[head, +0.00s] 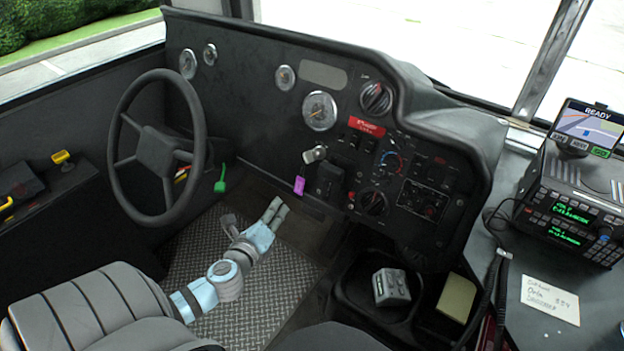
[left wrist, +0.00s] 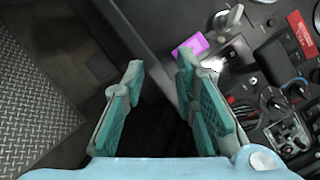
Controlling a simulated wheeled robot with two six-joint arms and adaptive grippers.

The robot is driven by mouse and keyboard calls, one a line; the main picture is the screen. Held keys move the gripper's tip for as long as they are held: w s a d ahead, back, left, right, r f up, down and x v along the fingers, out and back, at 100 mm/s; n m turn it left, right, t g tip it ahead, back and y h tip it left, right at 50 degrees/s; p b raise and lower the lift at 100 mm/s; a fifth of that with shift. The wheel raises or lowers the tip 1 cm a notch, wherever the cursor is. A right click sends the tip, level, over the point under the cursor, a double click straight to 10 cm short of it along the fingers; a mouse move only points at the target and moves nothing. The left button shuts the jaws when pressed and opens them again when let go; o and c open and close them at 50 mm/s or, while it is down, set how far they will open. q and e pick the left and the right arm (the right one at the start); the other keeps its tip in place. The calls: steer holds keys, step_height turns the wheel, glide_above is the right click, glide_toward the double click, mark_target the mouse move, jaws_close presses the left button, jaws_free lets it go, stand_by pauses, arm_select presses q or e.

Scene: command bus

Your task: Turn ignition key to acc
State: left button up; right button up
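The ignition key (head: 315,154) is a silver key in the dark dashboard, below the round gauge, with a purple tag (head: 299,186) hanging under it. In the left wrist view the key (left wrist: 228,18) is at the top right and the purple tag (left wrist: 190,46) lies just beyond the right finger. My left gripper (head: 279,207) is below and left of the key, apart from it, over the floor. In the left wrist view its two green-padded fingers (left wrist: 162,80) are spread with nothing between them. My right gripper is not in view.
A steering wheel (head: 157,148) stands left of the key, with a green tag (head: 221,180) beside it. Knobs and switches, including a lower round knob (head: 372,203), sit right of the key. A radio unit (head: 572,205) is on the right console.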

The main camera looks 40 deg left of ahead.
mark_target(308, 154)
arm_select(q)
steer(key=w+d+r+m+t, duration=0.2)
steer(key=d+r+m+t, duration=0.15)
steer(key=r, duration=0.45)
steer(key=shift+g+h, duration=0.25)
steer(key=shift+h, duration=0.05)
steer(key=x, duration=1.3)
steer(key=shift+w+a, duration=0.25)
steer(key=shift+a, duration=0.15)
jaws_close()
